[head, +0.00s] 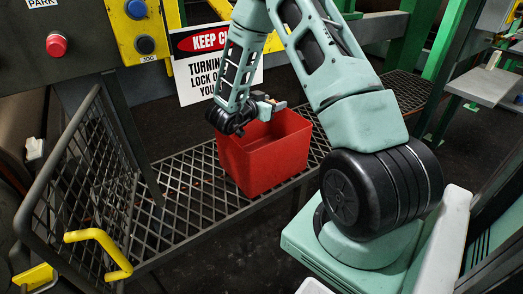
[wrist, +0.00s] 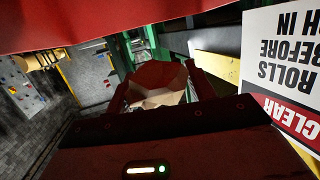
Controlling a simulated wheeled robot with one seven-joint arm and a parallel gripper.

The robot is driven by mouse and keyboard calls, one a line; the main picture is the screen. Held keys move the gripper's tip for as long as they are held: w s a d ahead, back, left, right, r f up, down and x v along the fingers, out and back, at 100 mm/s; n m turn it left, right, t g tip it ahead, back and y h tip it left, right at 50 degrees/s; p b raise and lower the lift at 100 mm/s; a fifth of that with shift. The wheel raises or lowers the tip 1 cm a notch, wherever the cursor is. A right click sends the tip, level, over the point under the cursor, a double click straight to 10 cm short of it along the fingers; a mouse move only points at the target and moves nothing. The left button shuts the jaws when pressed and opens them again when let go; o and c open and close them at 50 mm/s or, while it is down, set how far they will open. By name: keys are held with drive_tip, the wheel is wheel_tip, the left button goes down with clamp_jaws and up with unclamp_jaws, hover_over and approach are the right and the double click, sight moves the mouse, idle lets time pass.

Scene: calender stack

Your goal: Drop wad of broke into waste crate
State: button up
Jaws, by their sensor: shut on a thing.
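The waste crate (head: 262,163) is a red open-topped box standing on the mesh walkway in the head view. Its red wall (wrist: 120,22) spans the top of the wrist view. My gripper (head: 270,104) is at the crate's back rim, by the opening, in the head view; whether it is inside the rim is hard to tell. In the wrist view my gripper (wrist: 160,88) is shut on the wad of broke (wrist: 158,99), a crumpled tan and reddish piece. In the head view only a small pale bit shows at the fingertips.
A white warning sign (head: 217,75) hangs close behind my arm. A dark mesh guard (head: 80,175) with a yellow handle (head: 100,246) stands to the left. The walkway (head: 185,185) left of the crate is mostly clear. Green frame posts stand at right.

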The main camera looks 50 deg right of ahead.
wheel_tip(320, 180, down, 5)
drive_tip(key=b, duration=0.3)
drive_tip(key=shift+r+b, duration=0.15)
drive_tip(key=shift+b, duration=0.15)
drive_tip(key=o, duration=1)
drive_tip(key=shift+o, duration=0.2)
drive_tip(key=shift+r, duration=0.1)
wheel_tip(320, 180, up, 10)
drive_tip(key=p, duration=0.2)
drive_tip(key=shift+p, duration=0.4)
